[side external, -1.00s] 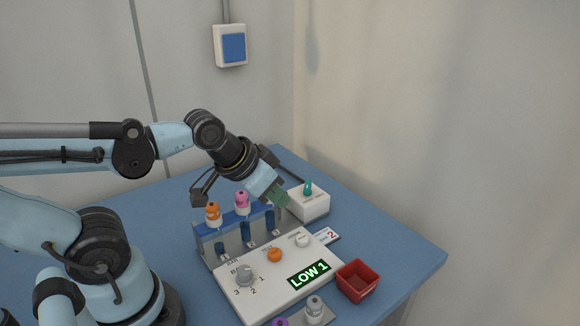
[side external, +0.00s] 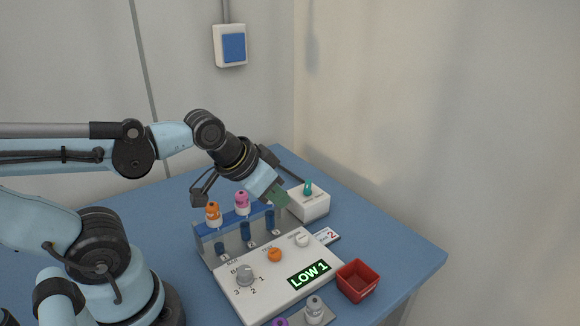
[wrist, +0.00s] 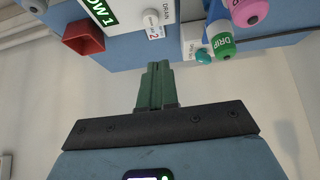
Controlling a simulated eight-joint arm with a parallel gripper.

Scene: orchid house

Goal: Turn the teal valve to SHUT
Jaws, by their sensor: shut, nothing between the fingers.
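The teal valve (side external: 308,188) stands on top of a white box (side external: 312,205) at the back right of the bench. In the wrist view the teal valve (wrist: 204,57) shows small, beside the green-capped DRIP bottle (wrist: 222,42). Its setting cannot be read. My gripper (side external: 284,201) is shut and empty, with green fingers pointing down and right. It is in the air left of the white box and apart from the valve. The wrist view shows the gripper's fingers (wrist: 157,72) together, with the valve off to their right.
A blue rack with orange (side external: 213,212) and pink (side external: 242,202) bottles stands left of the box. In front lies a white control panel (side external: 282,290) with knobs and a green LOW 1 display. A red open bin (side external: 358,281) sits right of it. The far right bench is clear.

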